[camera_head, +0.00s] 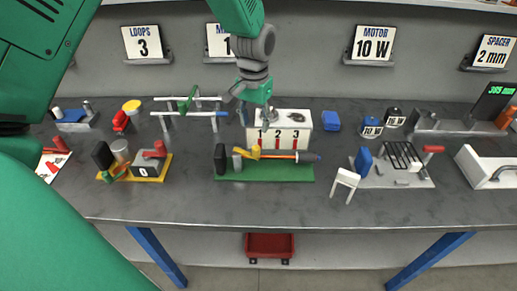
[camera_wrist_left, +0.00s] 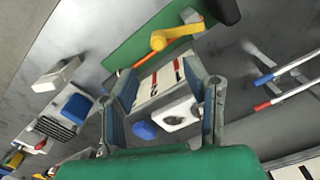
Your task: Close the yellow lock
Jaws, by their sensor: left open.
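The yellow lock (camera_head: 248,153) is a small yellow part on the green base plate (camera_head: 265,172), beside a dark upright cylinder and at the left of an orange rod. In the left wrist view the yellow lock (camera_wrist_left: 172,37) shows near the top, beyond the fingers. My left gripper (camera_head: 256,104) hangs above the white box marked 1 2 3 (camera_head: 290,119), just behind the lock. In the wrist view my left gripper (camera_wrist_left: 160,68) has its fingers spread with nothing held, framing the white box. The gripper is apart from the lock. My right gripper is not in view.
A red and blue bar rack (camera_head: 190,113) stands to the left of the gripper. A blue block (camera_head: 331,121) is to its right. A yellow-based device (camera_head: 149,177) and a white-handled device (camera_head: 346,180) flank the green plate. The front of the grey table (camera_head: 240,207) is clear.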

